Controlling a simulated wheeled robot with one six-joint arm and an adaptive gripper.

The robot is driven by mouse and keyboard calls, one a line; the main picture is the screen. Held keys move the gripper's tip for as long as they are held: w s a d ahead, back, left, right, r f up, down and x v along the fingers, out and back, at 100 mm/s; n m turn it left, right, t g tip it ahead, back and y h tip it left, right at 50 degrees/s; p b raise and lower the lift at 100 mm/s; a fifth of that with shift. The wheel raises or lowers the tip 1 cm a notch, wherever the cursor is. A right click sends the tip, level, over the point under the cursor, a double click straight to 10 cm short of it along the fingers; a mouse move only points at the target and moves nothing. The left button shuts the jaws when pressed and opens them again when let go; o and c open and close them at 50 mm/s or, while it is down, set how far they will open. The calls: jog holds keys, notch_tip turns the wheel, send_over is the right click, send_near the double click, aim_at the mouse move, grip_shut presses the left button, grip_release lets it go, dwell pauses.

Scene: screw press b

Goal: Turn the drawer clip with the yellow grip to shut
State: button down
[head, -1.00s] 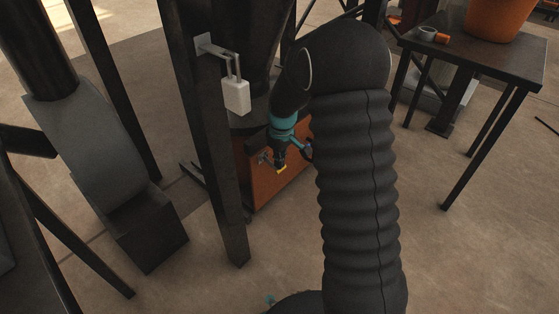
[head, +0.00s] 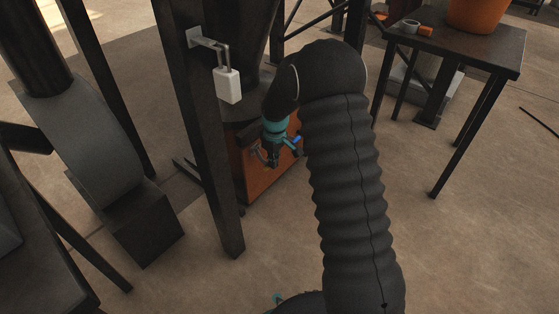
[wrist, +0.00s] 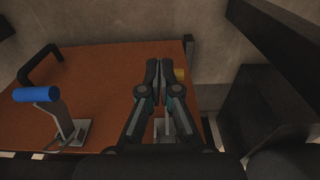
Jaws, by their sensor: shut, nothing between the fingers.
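The clip with the yellow grip (wrist: 180,75) sits at the right side of the orange drawer front in the wrist view. Only a bit of the yellow shows, just right of my fingertips; its metal part is partly hidden behind my fingers. My gripper (wrist: 163,68) is shut and empty, with its tips beside the yellow grip; I cannot tell whether they touch it. In the head view my gripper (head: 273,160) is in front of the orange drawer (head: 262,187), and the yellow grip is not visible there.
A second clip with a blue grip (wrist: 37,94) stands at the left of the drawer front, near a black handle (wrist: 38,66). A dark post (head: 214,170) with a white padlock (head: 228,86) stands left of my arm. A table (head: 465,50) is at the right.

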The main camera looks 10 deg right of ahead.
jog(key=shift+w+a+f, duration=0.15)
jog(key=shift+a+f, duration=0.15)
jog(key=shift+f, duration=0.2)
jog(key=shift+w+a+f, duration=0.1)
jog(key=shift+a+f, duration=0.2)
jog(key=shift+f, duration=0.2)
jog(key=shift+w+a+f, duration=0.15)
jog(key=shift+w+f, duration=0.05)
jog(key=shift+f, duration=0.25)
jog(key=shift+w+f, duration=0.1)
jog(key=shift+r, duration=0.45)
jog(key=s+d+r+p, duration=0.2)
jog(key=s+d+r, duration=0.4)
jog(key=s+d, duration=0.1)
jog(key=shift+s+d, duration=0.25)
jog(key=shift+s, duration=0.55)
jog(key=shift+r, duration=0.15)
